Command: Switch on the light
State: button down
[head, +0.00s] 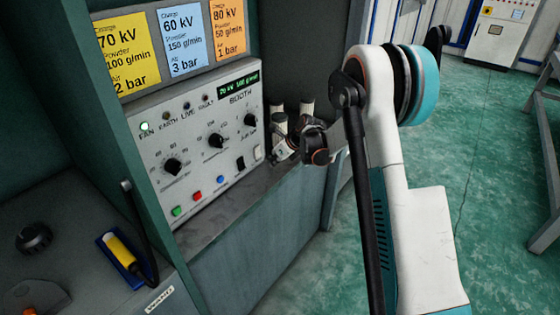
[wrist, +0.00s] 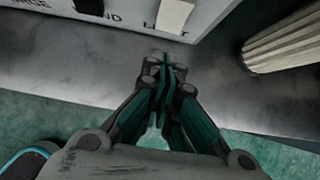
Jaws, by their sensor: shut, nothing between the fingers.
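The grey control panel (head: 190,125) stands in a dark green cabinet at the left of the head view. A white rocker switch (head: 257,153) sits at its lower right corner. In the wrist view the white switch (wrist: 175,15) is at the top, with a partly hidden label starting "LI" beside it. A black rocker switch (head: 240,163) is to its left, and also shows in the wrist view (wrist: 89,6). My gripper (wrist: 163,68) is shut and empty, its tips just below the white switch in the picture and apparently apart from it. In the head view my gripper (head: 282,151) is right of the panel.
A grey ledge (head: 215,215) runs below the panel. Pale cylinders (head: 279,123) stand behind my gripper; a ribbed one (wrist: 285,40) is close at right in the wrist view. A yellow-handled tool (head: 121,250) lies lower left.

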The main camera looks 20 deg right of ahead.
aim_at(258, 152)
jog(key=shift+w+a+b, duration=0.3)
jog(key=shift+w+a, duration=0.55)
jog(key=shift+w, duration=0.25)
jog(key=shift+f, duration=0.1)
jog(key=shift+w+a+f, duration=0.3)
jog(key=shift+w+f, duration=0.1)
jog(key=shift+f, duration=0.1)
jog(key=shift+r, duration=0.1)
